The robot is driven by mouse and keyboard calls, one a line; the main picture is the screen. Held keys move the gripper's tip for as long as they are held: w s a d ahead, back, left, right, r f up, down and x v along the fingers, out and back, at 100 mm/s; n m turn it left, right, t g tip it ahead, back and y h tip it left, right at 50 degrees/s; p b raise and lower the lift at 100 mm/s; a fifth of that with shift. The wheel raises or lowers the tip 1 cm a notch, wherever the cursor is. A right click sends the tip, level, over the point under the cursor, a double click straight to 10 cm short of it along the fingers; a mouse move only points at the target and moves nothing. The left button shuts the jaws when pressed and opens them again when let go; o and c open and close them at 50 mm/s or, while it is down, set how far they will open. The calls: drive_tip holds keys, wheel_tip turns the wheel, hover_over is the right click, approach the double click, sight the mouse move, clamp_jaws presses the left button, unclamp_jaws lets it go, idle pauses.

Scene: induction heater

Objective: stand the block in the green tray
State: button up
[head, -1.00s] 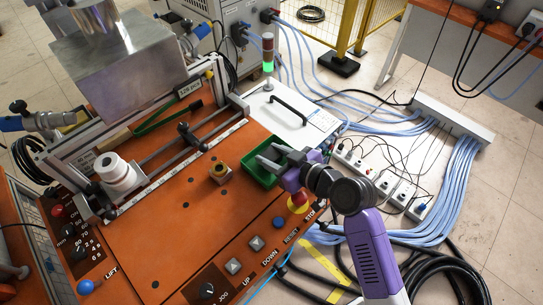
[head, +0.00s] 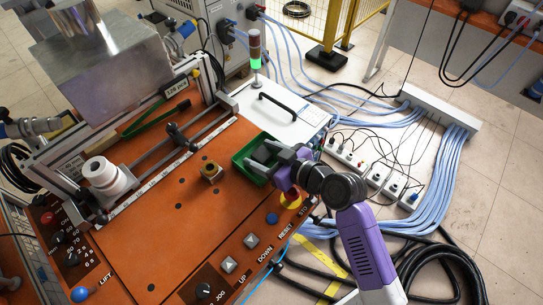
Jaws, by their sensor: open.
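The green tray (head: 239,166) sits on the orange panel near its right edge. A dark grey block (head: 262,155) shows inside the tray, partly hidden by my gripper; I cannot tell whether it stands upright or lies on a side. My gripper (head: 265,157) is open at the tray's right side, its grey fingers apart and reaching over the tray rim beside the block. I cannot tell whether a finger touches the block.
A small brass-coloured fitting (head: 211,172) stands on the panel left of the tray. A white box with a black handle (head: 279,108) is behind the tray. A white cylinder (head: 105,177) stands farther left.

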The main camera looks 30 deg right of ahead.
drive_tip(key=shift+s+d+r, duration=0.15)
drive_tip(key=shift+s, duration=0.2)
drive_tip(key=b+v, duration=0.2)
drive_tip(key=v, duration=0.9)
drive_tip(key=shift+s+r, duration=0.15)
